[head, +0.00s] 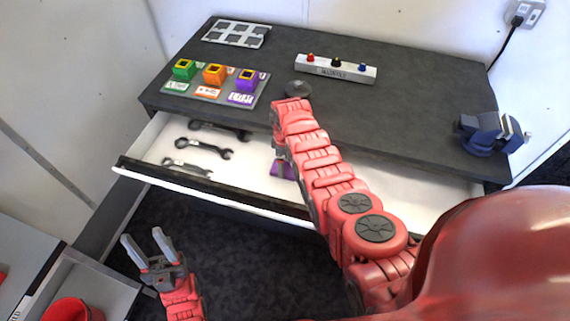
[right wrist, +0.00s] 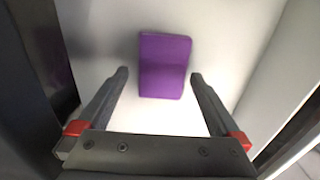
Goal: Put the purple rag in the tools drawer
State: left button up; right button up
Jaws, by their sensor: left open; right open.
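The purple rag (head: 283,170) lies in the open drawer (head: 255,161), partly hidden by my right arm in the head view. In the right wrist view the rag (right wrist: 164,66) lies flat on the white drawer floor, in front of my right gripper (right wrist: 160,77). The right gripper is open, with its fingers apart toward the rag's near left and right sides and nothing held. Its fingers are hidden in the head view. My left gripper (head: 143,237) is open and empty, in front of the drawer at the lower left.
Several wrenches (head: 205,149) lie in the drawer's left part. On the dark worktop (head: 400,115) are a tray with coloured boxes (head: 213,80), a grey rack (head: 236,34), a white strip with knobs (head: 336,69) and a blue vise (head: 487,134).

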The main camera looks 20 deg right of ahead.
aim_at(285, 167)
jog(key=shift+s+r, duration=0.1)
jog(key=shift+r, duration=0.8)
notch_tip(285, 167, up, 8)
jog(key=b, duration=0.1)
jog(key=shift+r+b, duration=0.25)
jog(key=shift+b, duration=0.15)
jog(key=shift+s+f, duration=0.1)
